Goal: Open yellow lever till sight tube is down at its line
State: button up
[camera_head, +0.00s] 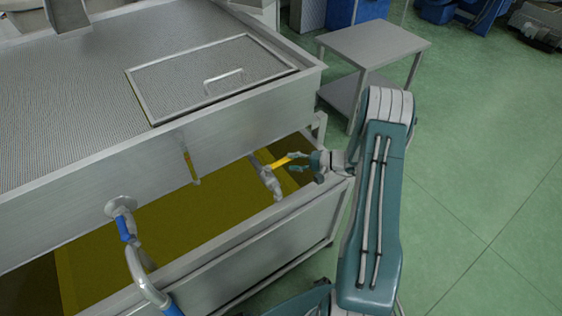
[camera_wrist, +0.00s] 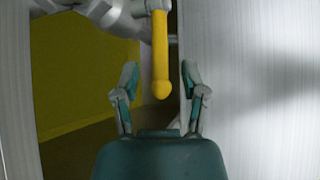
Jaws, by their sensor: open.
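The yellow lever (camera_head: 281,162) sticks out from a grey metal valve (camera_head: 266,180) below the steel tank's front wall. My gripper (camera_head: 296,162) is at the lever's free end, fingers apart. In the wrist view the lever (camera_wrist: 160,50) hangs between the two open fingertips of my gripper (camera_wrist: 159,75), with gaps on both sides; neither finger visibly touches it. The sight tube (camera_head: 190,168) is a narrow upright strip on the tank front, left of the valve, showing yellow. Its line is too small to make out.
Below lies an open steel trough (camera_head: 290,240) with yellow-green liquid. A blue-handled pipe (camera_head: 140,265) stands at left front. The tank top has a mesh lid with a handle (camera_head: 222,80). A steel side table (camera_head: 375,45) stands behind.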

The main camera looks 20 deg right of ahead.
aim_at(283, 159)
jog(key=shift+w+a+f, duration=0.25)
jog(key=shift+w+a, duration=0.1)
jog(key=shift+w, duration=0.15)
jog(key=shift+w+a+f, duration=0.25)
jog(key=shift+w+a, duration=0.05)
jog(key=shift+w, duration=0.2)
jog(key=shift+w+a, duration=0.15)
jog(key=shift+a, duration=0.8)
jog(key=shift+d, duration=0.1)
grip_shut()
jog(key=shift+d, duration=0.2)
